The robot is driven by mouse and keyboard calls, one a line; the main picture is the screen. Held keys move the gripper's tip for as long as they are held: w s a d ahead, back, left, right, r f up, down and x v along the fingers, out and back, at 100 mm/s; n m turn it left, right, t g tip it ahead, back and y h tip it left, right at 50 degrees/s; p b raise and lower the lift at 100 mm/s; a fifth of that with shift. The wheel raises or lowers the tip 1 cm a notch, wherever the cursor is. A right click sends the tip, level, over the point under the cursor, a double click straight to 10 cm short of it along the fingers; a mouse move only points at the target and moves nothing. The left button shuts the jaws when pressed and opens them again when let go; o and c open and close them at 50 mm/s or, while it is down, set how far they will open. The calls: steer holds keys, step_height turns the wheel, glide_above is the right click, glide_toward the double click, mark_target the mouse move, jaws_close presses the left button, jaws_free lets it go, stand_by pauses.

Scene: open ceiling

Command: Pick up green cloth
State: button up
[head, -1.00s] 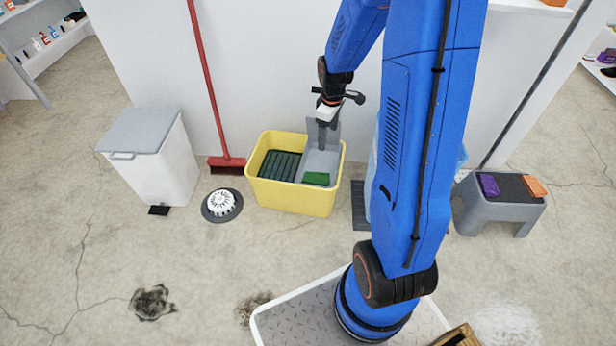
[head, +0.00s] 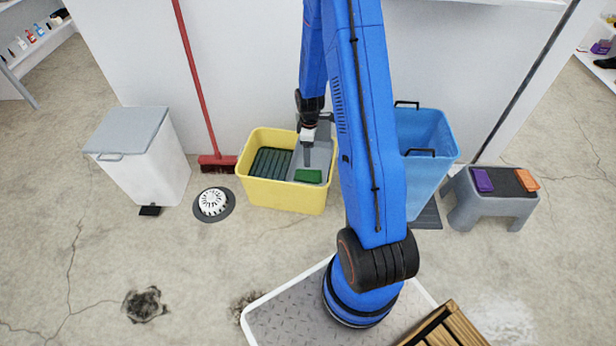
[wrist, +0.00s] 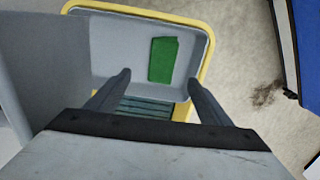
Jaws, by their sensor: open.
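The green cloth (head: 308,176) lies flat in the grey tray part (head: 318,158) of the yellow bucket (head: 284,197), near its front right. In the wrist view the cloth (wrist: 163,59) shows as a green rectangle on the grey tray floor, ahead of the fingers and toward the right one. My gripper (head: 307,160) points down over the bucket, behind the cloth in the head view. In the wrist view my gripper (wrist: 158,78) has its two fingers apart with nothing between them. It does not touch the cloth.
The bucket's dark ribbed insert (head: 271,163) is left of the tray. A white bin (head: 150,170), a red broom (head: 217,162) and a white drain cap (head: 213,203) stand to the left. A blue bin (head: 425,150) and a grey stool (head: 490,208) stand right. The wall is close behind.

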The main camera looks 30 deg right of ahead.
glide_above(309, 174)
step_height(309, 174, down, 8)
steer(key=shift+w+d+r, duration=0.1)
steer(key=shift+w+d, duration=0.05)
steer(key=shift+s+f, duration=0.15)
steer(key=shift+f, duration=1.2)
steer(key=shift+s+f, duration=0.1)
steer(key=shift+f, duration=1.2)
steer(key=shift+c, duration=0.2)
steer(key=c, duration=1.2)
steer(key=shift+r, duration=0.1)
